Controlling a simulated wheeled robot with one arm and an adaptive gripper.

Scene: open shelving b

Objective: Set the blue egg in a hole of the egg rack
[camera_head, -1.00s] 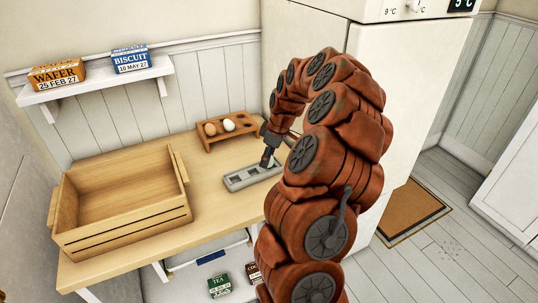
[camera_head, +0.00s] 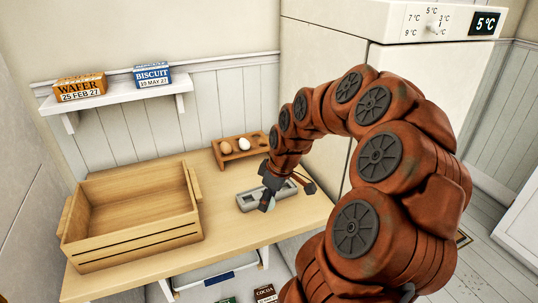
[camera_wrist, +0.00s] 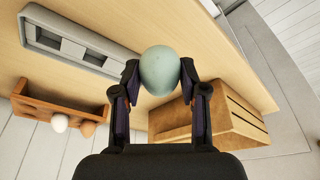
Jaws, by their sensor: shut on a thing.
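My gripper (camera_wrist: 160,85) is shut on the blue egg (camera_wrist: 159,70), a pale blue-grey egg held between the two fingertips. In the head view my gripper (camera_head: 267,198) is over the front of the grey tray; the egg is hard to make out there. The egg rack (camera_head: 229,157) is a brown wooden stand at the back of the table, near the wall. It holds a brown egg (camera_head: 225,147) and a white egg (camera_head: 244,143); a dark empty hole (camera_head: 262,140) shows to their right. The rack also shows at the lower left of the wrist view (camera_wrist: 35,108).
A grey tray (camera_head: 246,203) with recesses lies in front of the rack. A large wooden crate (camera_head: 140,237) fills the table's left. A wall shelf (camera_head: 128,98) holds wafer and biscuit boxes. A white fridge (camera_head: 330,100) stands right of the table.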

